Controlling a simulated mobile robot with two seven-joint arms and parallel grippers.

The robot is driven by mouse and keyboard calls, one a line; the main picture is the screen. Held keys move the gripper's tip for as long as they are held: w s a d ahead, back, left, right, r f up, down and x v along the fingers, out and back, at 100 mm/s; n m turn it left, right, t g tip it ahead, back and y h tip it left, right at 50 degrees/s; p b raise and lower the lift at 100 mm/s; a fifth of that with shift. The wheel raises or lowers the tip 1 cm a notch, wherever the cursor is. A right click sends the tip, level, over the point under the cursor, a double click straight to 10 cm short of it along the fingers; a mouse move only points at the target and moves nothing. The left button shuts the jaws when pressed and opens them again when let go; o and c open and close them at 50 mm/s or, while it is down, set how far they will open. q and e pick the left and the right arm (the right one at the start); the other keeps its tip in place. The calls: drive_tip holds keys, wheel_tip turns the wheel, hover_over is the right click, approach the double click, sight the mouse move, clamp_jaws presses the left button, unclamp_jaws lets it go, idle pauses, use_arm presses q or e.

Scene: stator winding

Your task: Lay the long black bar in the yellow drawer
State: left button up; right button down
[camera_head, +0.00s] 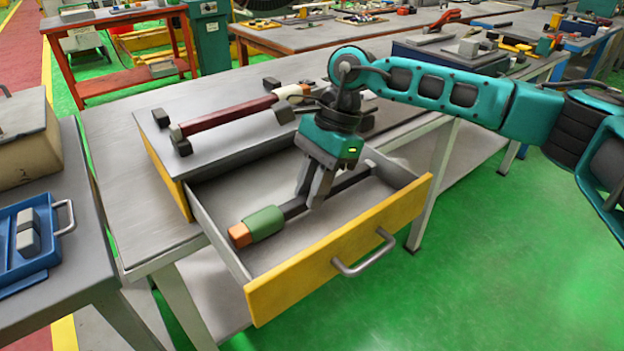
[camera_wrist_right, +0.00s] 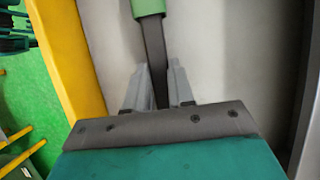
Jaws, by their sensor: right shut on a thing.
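The yellow-fronted drawer (camera_head: 345,252) is pulled out of the cabinet on the workbench. The long black bar (camera_head: 345,182), with a green sleeve (camera_head: 263,223) and an orange end (camera_head: 240,235), lies lengthwise inside the drawer's walls, at or near its floor. My right gripper (camera_head: 313,195) reaches down into the drawer and is shut on the bar's black shaft. In the right wrist view the shaft (camera_wrist_right: 154,55) runs between the two fingers (camera_wrist_right: 160,85). Whether the bar touches the floor is unclear. My left gripper is not in view.
A dark red bar-shaped handle (camera_head: 228,114) sits on the cabinet top above the drawer. A blue tray (camera_head: 40,262) and a beige box (camera_head: 25,150) stand on the left table. The drawer floor around the bar is clear. Other workbenches stand behind.

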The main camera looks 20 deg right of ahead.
drive_tip(key=shift+f, duration=0.3)
drive_tip(key=c, duration=0.9)
unclamp_jaws()
drive_tip(key=shift+r+p, duration=2.75)
drive_tip(key=shift+r, duration=2.25)
